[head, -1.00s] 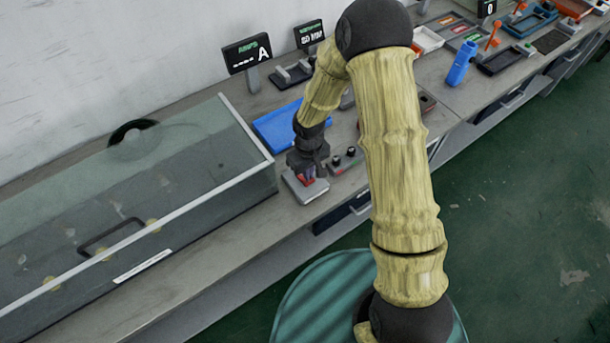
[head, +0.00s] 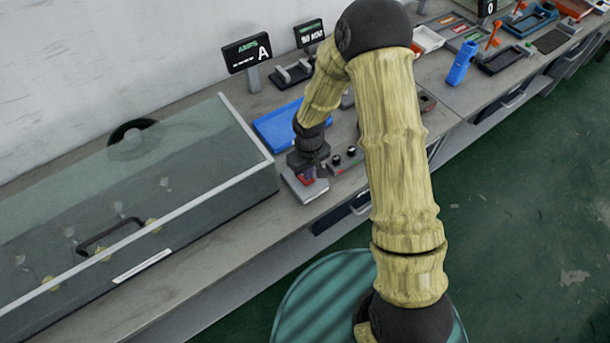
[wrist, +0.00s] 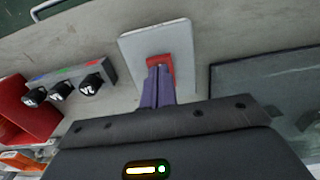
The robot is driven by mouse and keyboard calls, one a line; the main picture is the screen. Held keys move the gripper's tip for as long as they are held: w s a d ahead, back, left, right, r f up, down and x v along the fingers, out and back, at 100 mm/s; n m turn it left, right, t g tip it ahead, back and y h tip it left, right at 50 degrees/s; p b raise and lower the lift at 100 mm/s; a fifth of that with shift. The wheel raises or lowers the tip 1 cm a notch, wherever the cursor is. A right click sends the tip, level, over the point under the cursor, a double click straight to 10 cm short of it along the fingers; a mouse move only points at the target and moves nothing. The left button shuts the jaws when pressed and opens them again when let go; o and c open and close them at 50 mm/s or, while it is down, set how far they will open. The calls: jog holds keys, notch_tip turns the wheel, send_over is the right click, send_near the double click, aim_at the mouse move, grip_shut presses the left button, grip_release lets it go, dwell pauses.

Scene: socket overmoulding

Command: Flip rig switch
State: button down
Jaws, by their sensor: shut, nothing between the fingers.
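The rig switch is a red rocker (wrist: 160,64) on a pale grey base plate (wrist: 135,50), seen in the wrist view. In the head view the plate (head: 304,193) lies on the bench near its front edge, right of the glass-covered rig. My gripper (wrist: 158,72) is shut and empty, with its purple fingertips at the red rocker. They overlap the rocker in the picture; I cannot tell whether they press on it. In the head view my gripper (head: 309,176) points down over the plate and hides most of the switch.
A small box with black knobs (wrist: 65,88) stands beside the switch plate. The glass-covered rig (head: 140,190) with a black handle fills the left of the bench. A blue tray (head: 275,128) lies behind my gripper. Display signs (head: 247,52) stand at the back.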

jog(key=shift+f+b, duration=0.55)
jog(key=shift+f, duration=0.2)
dwell(0.4)
jog(key=shift+r+p, duration=2.8)
jog(key=shift+r, duration=0.8)
jog(key=s+d+r+m+t, duration=0.1)
jog(key=s+d+r+m, duration=0.2)
jog(key=s+d+r, duration=0.3)
jog(key=s+d+r+m+t, duration=0.1)
jog(key=s+d+r+m, duration=0.2)
jog(key=r, duration=1)
jog(key=s+d, duration=0.3)
jog(key=d, duration=0.1)
jog(key=shift+s+d+m+t, duration=0.25)
jog(key=shift+d+m+t, duration=0.05)
jog(key=shift+m, duration=0.1)
